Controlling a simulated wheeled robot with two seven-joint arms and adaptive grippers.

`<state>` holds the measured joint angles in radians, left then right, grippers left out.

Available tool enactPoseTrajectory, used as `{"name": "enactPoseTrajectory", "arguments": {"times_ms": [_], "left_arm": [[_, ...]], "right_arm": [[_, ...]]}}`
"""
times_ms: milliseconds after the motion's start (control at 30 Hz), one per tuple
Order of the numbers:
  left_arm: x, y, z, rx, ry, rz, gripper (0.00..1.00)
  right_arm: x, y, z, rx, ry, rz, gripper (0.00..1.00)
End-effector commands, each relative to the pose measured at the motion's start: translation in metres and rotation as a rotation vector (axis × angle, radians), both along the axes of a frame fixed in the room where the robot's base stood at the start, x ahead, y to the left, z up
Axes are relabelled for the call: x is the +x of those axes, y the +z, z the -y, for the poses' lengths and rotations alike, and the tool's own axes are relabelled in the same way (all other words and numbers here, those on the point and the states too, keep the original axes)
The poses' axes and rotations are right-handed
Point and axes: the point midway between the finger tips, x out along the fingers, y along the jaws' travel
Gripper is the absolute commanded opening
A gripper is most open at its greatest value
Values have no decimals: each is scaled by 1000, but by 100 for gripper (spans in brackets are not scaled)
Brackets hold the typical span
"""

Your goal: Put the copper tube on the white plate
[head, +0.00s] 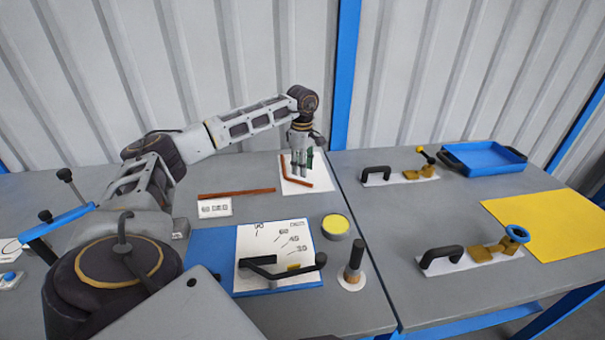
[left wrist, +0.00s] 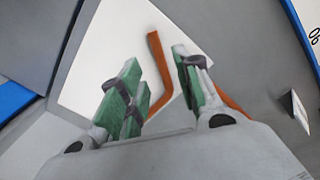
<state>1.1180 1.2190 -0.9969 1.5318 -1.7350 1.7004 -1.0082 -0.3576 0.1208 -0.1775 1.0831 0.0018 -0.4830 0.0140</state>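A bent copper tube (head: 304,184) lies on the white plate (head: 291,160) at the table's back, near the seam between two tabletops. My left gripper (head: 301,172) points down over the plate. In the left wrist view its green-padded fingers (left wrist: 155,57) are apart, with the bent tube (left wrist: 155,55) showing in the gap between them. They do not appear closed on it; the fingers hide part of the tube. The plate (left wrist: 95,65) lies beneath. My right gripper is not in view.
A straight copper tube (head: 237,194) lies left of the plate, behind a small white card (head: 215,207). In front are a blue-based bending board (head: 208,255), a yellow-topped round tin (head: 336,225) and an upright dark handle (head: 354,259). Clamps, a blue tray (head: 483,160) and a yellow sheet (head: 560,225) are right.

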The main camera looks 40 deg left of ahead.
Motion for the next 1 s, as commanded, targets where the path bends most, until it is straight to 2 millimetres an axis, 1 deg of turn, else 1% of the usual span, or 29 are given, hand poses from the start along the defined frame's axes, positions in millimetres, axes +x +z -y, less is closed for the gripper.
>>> {"name": "enactPoseTrajectory", "arguments": {"times_ms": [33, 200, 433, 633, 800, 1000], "left_arm": [[0, 9, 0, 0, -1, 0, 33], [0, 34, 1, -1, 0, 1, 33], [0, 60, 0, -1, 0, 0, 33], [-1, 68, 0, 0, 0, -2, 33], [-1, 69, 0, 1, 0, -1, 33], [-1, 69, 0, 0, 0, -1, 33]], "right_arm": [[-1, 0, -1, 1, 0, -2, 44], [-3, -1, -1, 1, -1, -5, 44], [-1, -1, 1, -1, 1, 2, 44], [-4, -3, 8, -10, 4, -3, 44], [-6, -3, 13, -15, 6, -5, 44], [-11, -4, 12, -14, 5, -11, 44]]}}
